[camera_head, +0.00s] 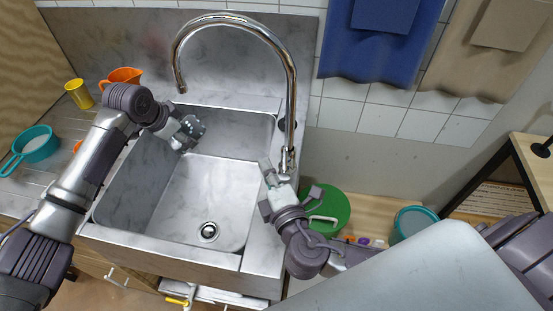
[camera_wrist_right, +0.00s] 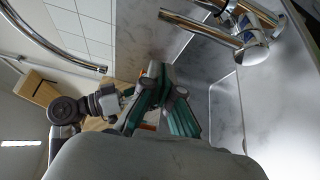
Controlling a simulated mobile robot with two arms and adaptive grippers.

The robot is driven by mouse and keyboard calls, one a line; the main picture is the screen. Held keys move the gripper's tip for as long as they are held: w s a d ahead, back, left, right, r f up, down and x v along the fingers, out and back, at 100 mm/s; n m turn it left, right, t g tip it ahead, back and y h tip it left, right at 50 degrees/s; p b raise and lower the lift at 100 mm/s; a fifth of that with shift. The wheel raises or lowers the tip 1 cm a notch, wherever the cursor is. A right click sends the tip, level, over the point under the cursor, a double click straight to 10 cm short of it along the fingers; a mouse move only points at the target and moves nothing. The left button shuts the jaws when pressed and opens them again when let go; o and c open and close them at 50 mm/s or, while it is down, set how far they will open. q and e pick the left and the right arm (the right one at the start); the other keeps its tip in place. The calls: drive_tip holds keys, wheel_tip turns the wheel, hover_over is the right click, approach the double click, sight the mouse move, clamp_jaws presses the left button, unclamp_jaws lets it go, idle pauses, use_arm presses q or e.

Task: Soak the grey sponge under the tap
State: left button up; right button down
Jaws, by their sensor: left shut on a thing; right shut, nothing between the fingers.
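The grey sponge (camera_head: 196,125) is a small dark grey, speckled block inside the metal sink (camera_head: 178,200), near its back wall. My left gripper (camera_head: 186,136) is shut on it and partly hides it. The chrome tap (camera_head: 291,90) arches over the sink, its spout end (camera_head: 182,88) above and slightly left of the sponge; no water shows. My right gripper (camera_head: 266,168) is shut and empty beside the tap's base, at the sink's right side. Whether it touches the tap is unclear. The tap (camera_wrist_right: 225,35) also shows at upper right in the right wrist view.
An orange jug (camera_head: 125,75), a yellow cup (camera_head: 79,94) and a teal pan (camera_head: 33,145) stand left of the sink. A green lidded bucket (camera_head: 328,208) and a teal container (camera_head: 413,222) stand at right. A blue towel (camera_head: 375,45) hangs behind.

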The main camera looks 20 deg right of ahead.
sight(176, 148)
use_arm(q)
drive_tip(key=shift+s+r, duration=0.2)
drive_tip(key=shift+w+a+f, duration=0.1)
drive_tip(key=shift+w, duration=0.05)
use_arm(e)
drive_tip(key=s, duration=0.8)
drive_tip(key=shift+a, duration=0.35)
drive_tip(key=shift+s+r, duration=0.1)
drive_tip(key=shift+r, duration=0.05)
